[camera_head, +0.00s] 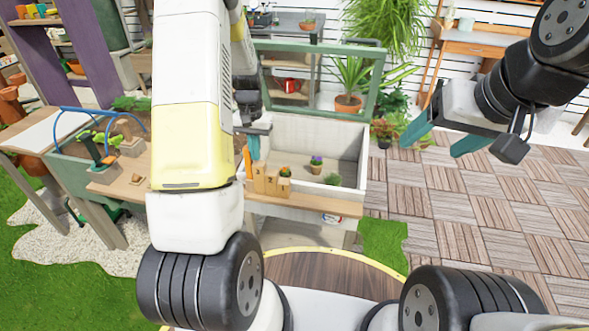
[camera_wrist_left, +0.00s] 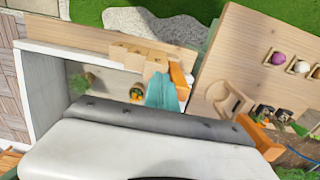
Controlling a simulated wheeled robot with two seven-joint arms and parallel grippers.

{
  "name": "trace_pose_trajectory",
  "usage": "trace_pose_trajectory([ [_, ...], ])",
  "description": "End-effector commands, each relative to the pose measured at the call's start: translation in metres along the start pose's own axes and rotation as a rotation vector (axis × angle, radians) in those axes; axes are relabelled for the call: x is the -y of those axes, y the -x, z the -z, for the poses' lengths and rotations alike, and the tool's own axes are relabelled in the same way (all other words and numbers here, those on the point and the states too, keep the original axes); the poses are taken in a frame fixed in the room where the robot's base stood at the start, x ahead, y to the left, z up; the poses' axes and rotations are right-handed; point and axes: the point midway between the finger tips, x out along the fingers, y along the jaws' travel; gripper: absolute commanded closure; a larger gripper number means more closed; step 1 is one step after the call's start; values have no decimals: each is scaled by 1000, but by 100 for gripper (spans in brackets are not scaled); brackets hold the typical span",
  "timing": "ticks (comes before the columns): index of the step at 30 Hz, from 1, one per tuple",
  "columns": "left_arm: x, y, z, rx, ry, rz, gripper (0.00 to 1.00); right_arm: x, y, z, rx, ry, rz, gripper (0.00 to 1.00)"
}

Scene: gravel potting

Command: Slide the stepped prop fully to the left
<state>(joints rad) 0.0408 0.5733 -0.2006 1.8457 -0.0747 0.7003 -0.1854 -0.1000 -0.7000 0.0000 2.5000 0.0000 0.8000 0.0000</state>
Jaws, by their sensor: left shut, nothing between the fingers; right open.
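The stepped prop (camera_head: 265,183) is a light wooden block with steps, at the front left of the white planter box (camera_head: 345,193). In the left wrist view the stepped prop (camera_wrist_left: 135,56) lies along the box's wooden front edge. My left gripper (camera_head: 255,146) is shut and empty, its teal fingers pointing down just behind the prop. In the left wrist view the fingers (camera_wrist_left: 160,92) are close to the prop's end; whether they touch it I cannot tell. My right gripper (camera_head: 446,140) is open and empty, high over the deck at the right. My left arm hides part of the bench.
An orange piece (camera_head: 248,161) stands beside the prop. A wooden table (camera_wrist_left: 232,60) adjoins the box.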

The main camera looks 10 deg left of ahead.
Motion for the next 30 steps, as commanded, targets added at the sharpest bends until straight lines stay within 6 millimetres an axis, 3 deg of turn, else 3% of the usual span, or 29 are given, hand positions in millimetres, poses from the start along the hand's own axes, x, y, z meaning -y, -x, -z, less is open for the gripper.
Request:
trace_pose_trajectory([
  [11, 9, 0, 0, 0, -1, 0, 100, 0, 0, 0, 0, 0, 0, 26],
  [30, -11, 4, 1, -2, -1, 0, 100, 0, 0, 0, 0, 0, 0, 26],
])
